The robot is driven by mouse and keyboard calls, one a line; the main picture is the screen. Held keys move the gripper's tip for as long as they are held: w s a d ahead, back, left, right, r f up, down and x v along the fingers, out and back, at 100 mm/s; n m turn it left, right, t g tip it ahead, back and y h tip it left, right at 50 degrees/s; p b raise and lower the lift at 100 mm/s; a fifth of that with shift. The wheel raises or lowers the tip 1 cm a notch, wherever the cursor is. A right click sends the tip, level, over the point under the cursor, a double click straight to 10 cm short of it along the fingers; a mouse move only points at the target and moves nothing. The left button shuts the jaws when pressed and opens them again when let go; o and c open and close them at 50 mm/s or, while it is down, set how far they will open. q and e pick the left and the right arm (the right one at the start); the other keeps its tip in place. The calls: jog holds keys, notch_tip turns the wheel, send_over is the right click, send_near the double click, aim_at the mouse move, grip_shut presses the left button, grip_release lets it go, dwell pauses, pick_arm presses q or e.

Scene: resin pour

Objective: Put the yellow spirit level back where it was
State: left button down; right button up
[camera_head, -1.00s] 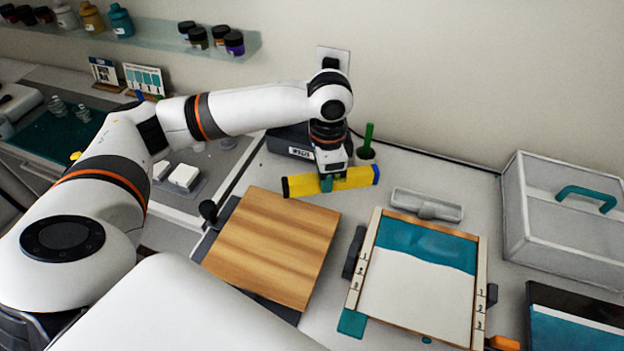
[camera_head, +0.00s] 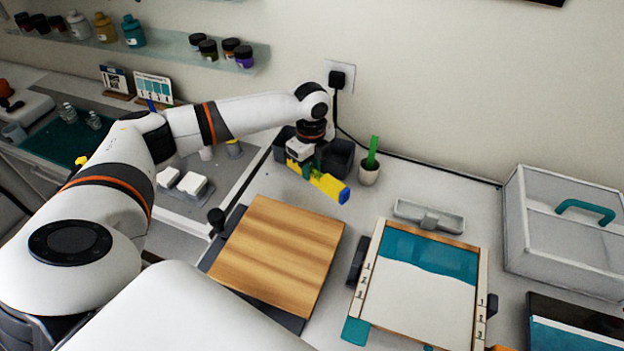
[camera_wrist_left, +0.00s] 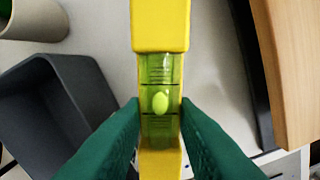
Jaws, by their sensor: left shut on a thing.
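The yellow spirit level (camera_head: 328,186) has a blue end cap and is held above the counter, in front of a dark grey bin. In the left wrist view the level (camera_wrist_left: 160,25) runs up the picture, with its green vial between the fingers. My left gripper (camera_head: 305,160) is shut on it, and its teal fingers (camera_wrist_left: 160,125) press both sides around the vial. In the head view my arm hides part of the level's far end. My right gripper is not in view.
The dark grey bin (camera_wrist_left: 50,110) is beside the level. A pot with a green stick (camera_head: 369,172) stands right of the bin. A wooden board (camera_head: 280,250) lies in front. A framed panel (camera_head: 425,290), a grey tray (camera_head: 429,216) and a lidded box (camera_head: 565,230) are further right.

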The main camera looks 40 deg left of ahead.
aim_at(311, 190)
pick_arm(q)
notch_tip(311, 190, down, 4)
jog(key=shift+r+p, duration=0.1)
jog(key=shift+p, duration=0.3)
jog(key=shift+f, duration=0.45)
jog(key=shift+f, duration=0.1)
jog(key=c, duration=1.2)
grip_release()
jog(key=shift+o, duration=0.2)
notch_tip(311, 190, up, 12)
jog(key=b, duration=0.2)
jog(key=shift+b, duration=0.35)
jog(key=shift+r, duration=0.2)
